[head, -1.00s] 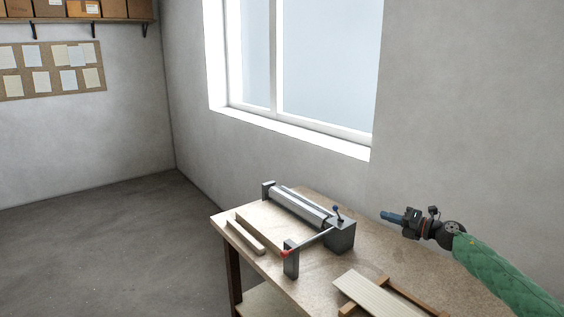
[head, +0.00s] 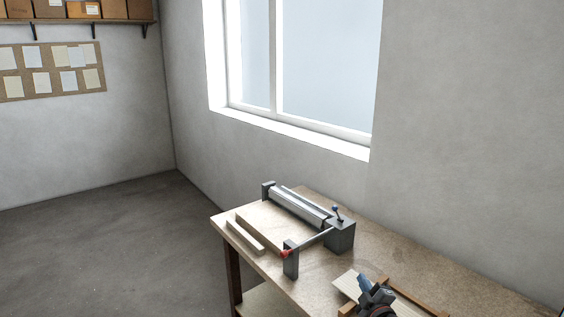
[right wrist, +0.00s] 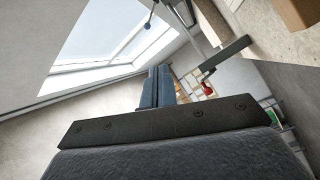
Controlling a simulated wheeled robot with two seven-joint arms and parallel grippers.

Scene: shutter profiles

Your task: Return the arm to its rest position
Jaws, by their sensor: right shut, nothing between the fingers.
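My right gripper (head: 369,287) shows at the lower right of the head view, in front of the wooden frame with pale slats on the bench. Its blue-grey fingers (right wrist: 157,87) are together in the right wrist view, with nothing between them. The grey machine with a roller, a lever and a red-tipped bar (head: 300,210) stands on the bench to the left of the gripper, apart from it. My left gripper is not in view.
The wooden workbench (head: 420,262) stands under the window (head: 300,65). A pale wooden strip (head: 251,237) lies at its left end. A wooden frame (head: 409,297) with a pale board lies at the front. Open floor (head: 100,245) is at the left.

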